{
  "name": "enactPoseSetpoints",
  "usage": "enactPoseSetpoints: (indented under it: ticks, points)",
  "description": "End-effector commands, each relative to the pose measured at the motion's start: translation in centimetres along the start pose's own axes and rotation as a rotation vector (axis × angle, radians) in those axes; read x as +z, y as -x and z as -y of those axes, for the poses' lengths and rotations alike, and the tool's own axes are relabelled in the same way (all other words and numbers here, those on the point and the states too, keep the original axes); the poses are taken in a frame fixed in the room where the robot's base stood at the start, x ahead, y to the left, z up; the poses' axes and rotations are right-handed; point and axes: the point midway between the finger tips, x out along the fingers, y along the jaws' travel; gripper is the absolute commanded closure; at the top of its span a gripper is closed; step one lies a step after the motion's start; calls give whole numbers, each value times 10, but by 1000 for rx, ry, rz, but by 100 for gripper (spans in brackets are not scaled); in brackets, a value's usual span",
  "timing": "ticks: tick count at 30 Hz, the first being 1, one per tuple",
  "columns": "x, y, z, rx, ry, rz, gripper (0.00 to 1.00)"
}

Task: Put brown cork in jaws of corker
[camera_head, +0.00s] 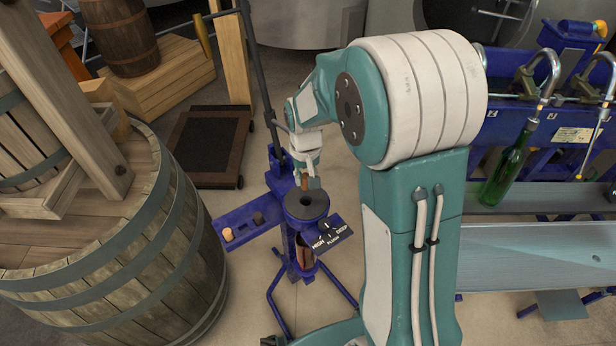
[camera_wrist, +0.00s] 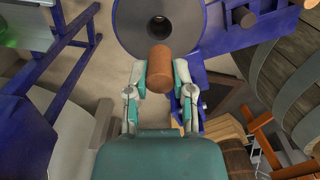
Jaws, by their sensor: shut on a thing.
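My gripper (camera_head: 308,182) is shut on the brown cork (camera_wrist: 159,68), which sits between the two fingertips in the wrist view. In the head view the cork (camera_head: 304,182) shows as a small brown piece at the fingers. The blue corker (camera_head: 293,243) stands on the floor on splayed legs. Its round dark jaws (camera_head: 306,204) have a hole in the middle. In the wrist view the jaws disc (camera_wrist: 135,18) lies just beyond the cork, with the hole partly in view. The cork is apart from the hole, on its far side in the head view.
The corker's blue side shelf (camera_head: 248,228) holds a light cork (camera_head: 228,234) and a dark one (camera_head: 258,218). A large wooden barrel (camera_head: 110,260) stands left. A bottle filler with a green bottle (camera_head: 507,170) stands right.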

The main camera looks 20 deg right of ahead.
Motion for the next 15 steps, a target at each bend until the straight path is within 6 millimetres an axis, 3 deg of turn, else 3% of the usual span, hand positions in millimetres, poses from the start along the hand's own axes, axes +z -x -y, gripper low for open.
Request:
enactPoseSetpoints:
  ticks: [15]
  points:
    - [0,-46,0,0,-2,3,83]
